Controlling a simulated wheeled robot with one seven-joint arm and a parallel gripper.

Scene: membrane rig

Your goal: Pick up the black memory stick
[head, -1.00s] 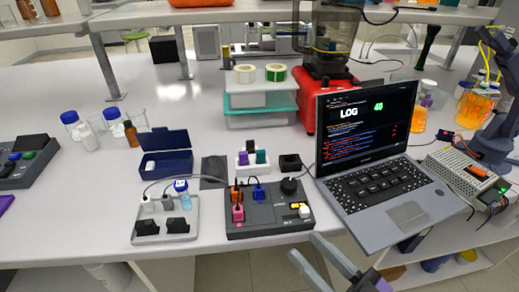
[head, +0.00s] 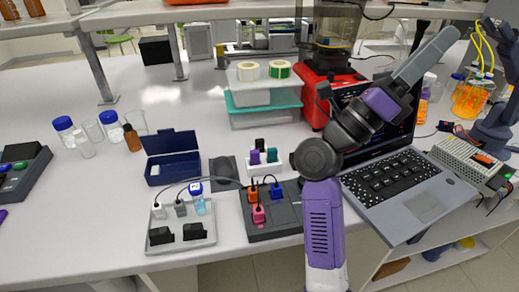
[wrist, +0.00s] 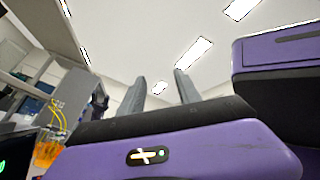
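A small white holder (head: 263,169) stands mid-table with small upright sticks in it. The black memory stick (head: 260,145) appears to be the one at its back, beside a purple stick (head: 255,157) and a teal stick (head: 272,155). My gripper (head: 432,52) is raised high in front of the laptop, up and to the right of the holder, pointing up and right. In the wrist view my gripper (wrist: 158,88) has its two grey fingers apart with nothing between them. The wrist view shows ceiling and shelving, not the sticks.
A dark control box (head: 272,222) with plugs stands in front of the holder. A grey tray (head: 180,236) with a vial and a blue open box (head: 172,168) lie left. The laptop (head: 405,195) is partly hidden behind my arm.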

